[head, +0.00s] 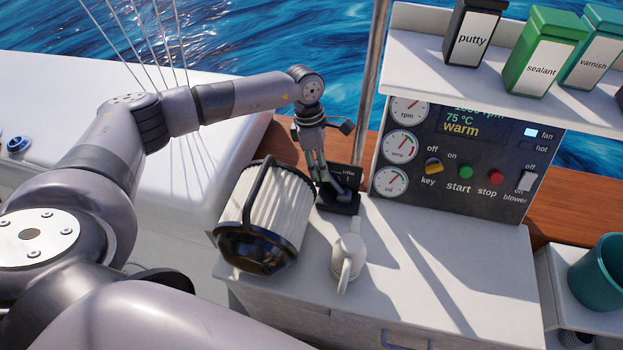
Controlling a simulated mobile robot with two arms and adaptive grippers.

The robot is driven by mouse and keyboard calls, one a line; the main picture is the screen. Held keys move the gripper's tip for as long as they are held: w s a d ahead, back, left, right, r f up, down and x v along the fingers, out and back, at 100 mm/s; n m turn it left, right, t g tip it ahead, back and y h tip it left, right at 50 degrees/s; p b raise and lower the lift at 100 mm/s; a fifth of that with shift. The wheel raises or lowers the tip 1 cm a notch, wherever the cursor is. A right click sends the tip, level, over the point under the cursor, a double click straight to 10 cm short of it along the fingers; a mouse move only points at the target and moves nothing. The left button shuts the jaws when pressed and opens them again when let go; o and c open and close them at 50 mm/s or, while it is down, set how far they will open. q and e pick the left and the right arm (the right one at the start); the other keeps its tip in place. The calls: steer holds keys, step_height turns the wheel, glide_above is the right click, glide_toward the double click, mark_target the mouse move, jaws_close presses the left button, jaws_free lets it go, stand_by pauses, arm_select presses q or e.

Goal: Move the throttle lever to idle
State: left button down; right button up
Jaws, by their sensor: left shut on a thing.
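The throttle lever (344,191) stands on a small black base with a dark label plate, on the white counter left of the engine panel. The label is partly hidden and too small to read fully. My left gripper (326,187) reaches down from above and is shut on the throttle lever. Its fingers hide much of the lever, so the lever's exact tilt is hard to tell. My right gripper is not in view.
A white pleated cylinder with a black handle (262,222) stands close left of the throttle. The engine panel (455,165) rises at right, under a shelf with a putty tin (474,38). The counter's front right is clear.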

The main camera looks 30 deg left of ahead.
arm_select(q)
steer(key=shift+w+d+r+y, duration=0.15)
steer(key=shift+d+r+y, duration=0.15)
steer(key=shift+d+y, duration=0.2)
steer(key=shift+w+d+r+y, duration=0.1)
steer(key=shift+d+r+y, duration=0.15)
steer(key=shift+d+y, duration=0.25)
steer(key=shift+w+d+g+b, duration=0.15)
steer(key=shift+d+g+b, duration=0.2)
steer(key=shift+b, duration=0.15)
steer(key=shift+w+d+r+b, duration=0.15)
steer(key=shift+d+r+b, duration=0.1)
steer(key=shift+d+b, duration=0.4)
steer(key=shift+w+d+r+b, duration=0.1)
steer(key=shift+d+b, duration=0.2)
steer(key=shift+d, duration=0.05)
steer(key=shift+w+d+r+b, duration=0.1)
steer(key=shift+w+d+b, duration=0.05)
steer(key=shift+d+b, duration=0.4)
steer(key=shift+w+d+r+b, duration=0.1)
steer(key=shift+d+b, duration=0.2)
steer(key=shift+d, duration=0.4)
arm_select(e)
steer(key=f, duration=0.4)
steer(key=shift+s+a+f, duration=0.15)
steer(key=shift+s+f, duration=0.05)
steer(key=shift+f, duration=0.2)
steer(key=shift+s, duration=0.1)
